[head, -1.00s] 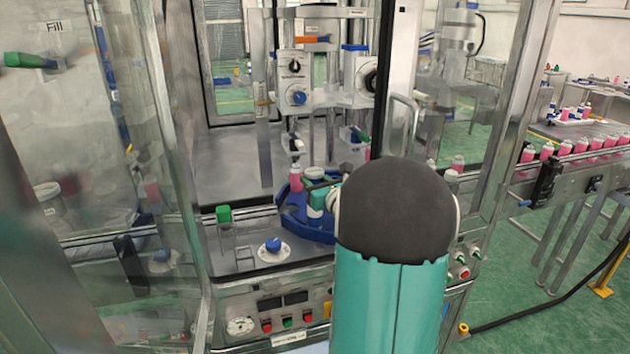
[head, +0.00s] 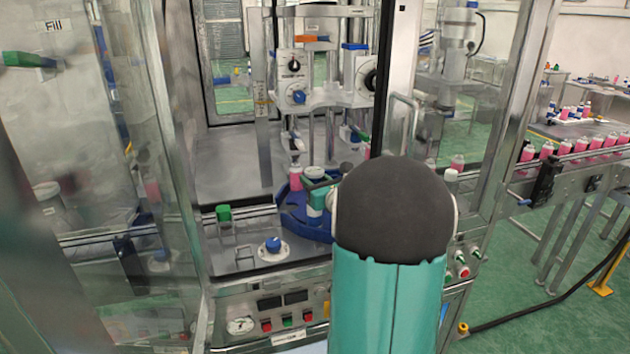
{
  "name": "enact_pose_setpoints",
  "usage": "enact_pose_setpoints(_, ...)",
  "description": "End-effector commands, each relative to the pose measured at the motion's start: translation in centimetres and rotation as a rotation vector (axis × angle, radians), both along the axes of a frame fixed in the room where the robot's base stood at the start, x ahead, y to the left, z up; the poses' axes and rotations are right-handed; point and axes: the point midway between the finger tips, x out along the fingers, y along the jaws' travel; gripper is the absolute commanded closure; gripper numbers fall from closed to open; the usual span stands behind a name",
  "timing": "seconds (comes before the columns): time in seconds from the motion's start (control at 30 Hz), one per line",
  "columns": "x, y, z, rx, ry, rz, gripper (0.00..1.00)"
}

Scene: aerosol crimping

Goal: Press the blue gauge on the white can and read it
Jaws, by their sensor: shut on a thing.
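A blue knob-like part (head: 273,245) sits on a white round base on the machine's front deck; I cannot tell whether it is the blue gauge. No white can is clearly made out. My gripper (head: 318,184) is seen small, over the blue round carrier (head: 292,212), beside a teal part with a white top. The fingers look dark and are partly hidden. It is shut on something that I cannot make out. My large teal and black arm link covers the right of the carrier. A pink can (head: 295,181) with a white top stands just left of the gripper.
The machine frame has a glass panel and post (head: 172,150) on the left and a metal post at right. A green block (head: 223,213) stands on the deck. Push buttons (head: 287,322) and a dial are on the front panel. Pink cans (head: 560,148) line a conveyor at right.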

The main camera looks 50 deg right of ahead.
Motion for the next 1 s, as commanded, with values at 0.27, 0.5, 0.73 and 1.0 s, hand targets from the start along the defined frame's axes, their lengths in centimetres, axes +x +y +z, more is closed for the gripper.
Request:
enact_pose_setpoints(0.27, 0.0, 0.0, 0.0, 0.000, -0.001, -0.001, 0.90)
enact_pose_setpoints(0.5, 0.0, 0.0, -0.3, 0.000, 0.000, 0.000, 0.90)
enact_pose_setpoints(0.73, 0.0, 0.0, -0.6, 0.000, 0.000, 0.000, 0.90)
enact_pose_setpoints(1.0, 0.0, 0.0, -1.0, 0.000, -0.001, 0.000, 0.90)
